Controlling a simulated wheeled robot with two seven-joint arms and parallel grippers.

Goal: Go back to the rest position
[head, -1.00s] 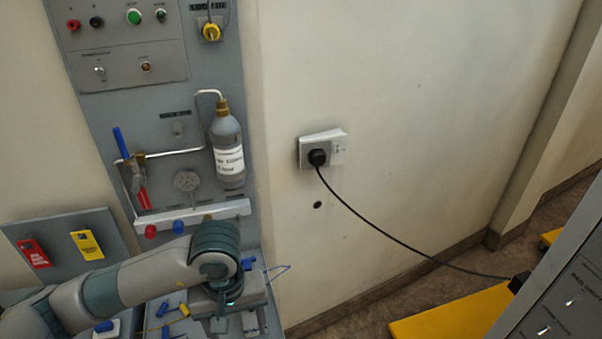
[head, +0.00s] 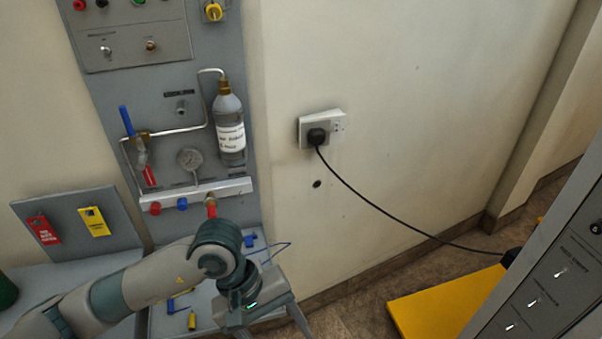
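My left arm comes in from the lower left. Its gripper (head: 272,328) points down at the bottom edge, over the right edge of the grey tray. Its fingers look spread apart, and I see nothing between them, though the tips are partly cut off. My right gripper is out of view. The grey wall panel (head: 222,60) carries a labelled bottle (head: 230,130), a round gauge (head: 190,159) and a white manifold bar (head: 228,188) with red and blue knobs.
The grey tray (head: 160,322) below the panel holds small blue and yellow parts. A black plug (head: 317,136) sits in the wall socket, its cable running right to a grey cabinet (head: 545,285). A yellow platform (head: 440,305) is on the floor. Red (head: 43,230) and yellow (head: 93,221) tags hang left.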

